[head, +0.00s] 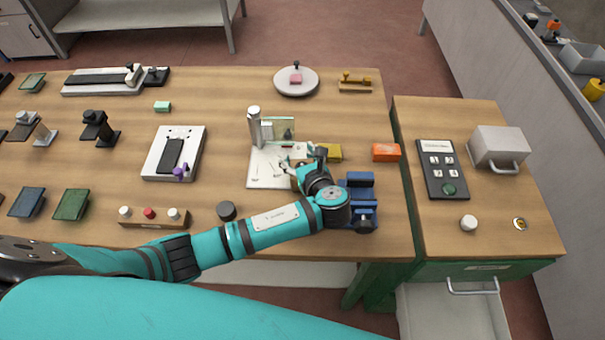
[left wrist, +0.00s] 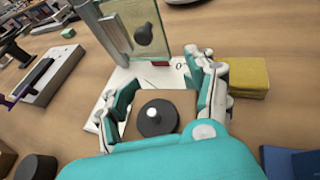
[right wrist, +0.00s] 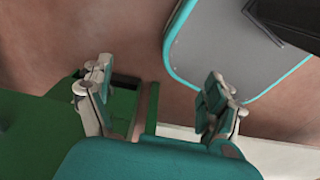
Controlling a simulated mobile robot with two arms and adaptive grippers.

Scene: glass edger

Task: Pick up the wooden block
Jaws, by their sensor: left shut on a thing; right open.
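My left gripper (head: 291,168) is over the white plate (head: 262,180) of the glass stand. My right gripper (right wrist: 160,110) is open and empty, away from the bench top, and is out of the head view.
An upright glass pane (head: 280,129) and metal post (head: 254,128) stand just behind the left gripper. A yellow block (head: 329,152), an orange block (head: 386,152) and a blue fixture (head: 360,195) are close on the right. A black puck (head: 227,210) lies to the left.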

